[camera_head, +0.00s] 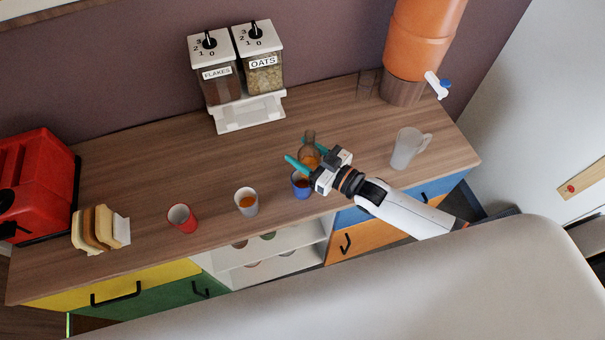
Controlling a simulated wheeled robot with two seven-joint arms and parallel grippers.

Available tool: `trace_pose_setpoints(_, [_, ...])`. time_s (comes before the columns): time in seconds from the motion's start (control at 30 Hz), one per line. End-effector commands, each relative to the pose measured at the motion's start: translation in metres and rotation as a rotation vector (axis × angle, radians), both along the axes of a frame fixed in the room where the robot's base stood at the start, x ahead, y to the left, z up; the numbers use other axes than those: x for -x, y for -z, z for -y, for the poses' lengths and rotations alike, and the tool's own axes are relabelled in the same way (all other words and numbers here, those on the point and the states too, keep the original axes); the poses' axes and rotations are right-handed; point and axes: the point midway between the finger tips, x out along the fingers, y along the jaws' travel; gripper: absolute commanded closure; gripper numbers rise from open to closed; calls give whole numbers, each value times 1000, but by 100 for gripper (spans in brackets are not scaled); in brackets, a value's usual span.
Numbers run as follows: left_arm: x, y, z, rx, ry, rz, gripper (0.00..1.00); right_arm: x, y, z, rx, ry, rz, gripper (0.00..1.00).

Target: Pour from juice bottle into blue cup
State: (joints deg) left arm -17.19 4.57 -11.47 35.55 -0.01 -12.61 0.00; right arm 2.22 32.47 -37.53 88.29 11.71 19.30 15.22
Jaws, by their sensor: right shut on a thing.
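The juice bottle (310,153) is clear with orange juice in it. It is between the teal fingers of my right gripper (305,161), which is shut on it. The bottle is just behind and above the blue cup (300,189); its exact tilt is hard to tell. The blue cup stands upright near the front edge of the counter, partly behind my gripper. Something orange-brown shows inside its rim. I cannot make out a stream between bottle and cup. My left gripper is not in view.
On the wooden counter (345,119) stand a white cup (246,204) with orange content, a red cup (182,220), bread slices (97,227), a red appliance (40,180), a cereal dispenser (248,113), a frosted jug (405,150) and an orange drink dispenser (420,40).

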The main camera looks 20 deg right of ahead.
Motion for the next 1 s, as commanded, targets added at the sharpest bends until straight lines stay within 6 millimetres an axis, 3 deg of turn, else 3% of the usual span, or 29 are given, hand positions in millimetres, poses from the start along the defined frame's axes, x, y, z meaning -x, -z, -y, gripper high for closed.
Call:
trace_pose_setpoints(0.33, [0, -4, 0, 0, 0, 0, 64, 0, -5, -1, -11, 0, -3, 81])
trace_pose_setpoints(0.7, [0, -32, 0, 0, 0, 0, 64, 0, -40, -1, -10, 0, -1, 81])
trace_pose_setpoints(1.0, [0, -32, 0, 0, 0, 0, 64, 0, -41, 0, -9, 1, -3, 81])
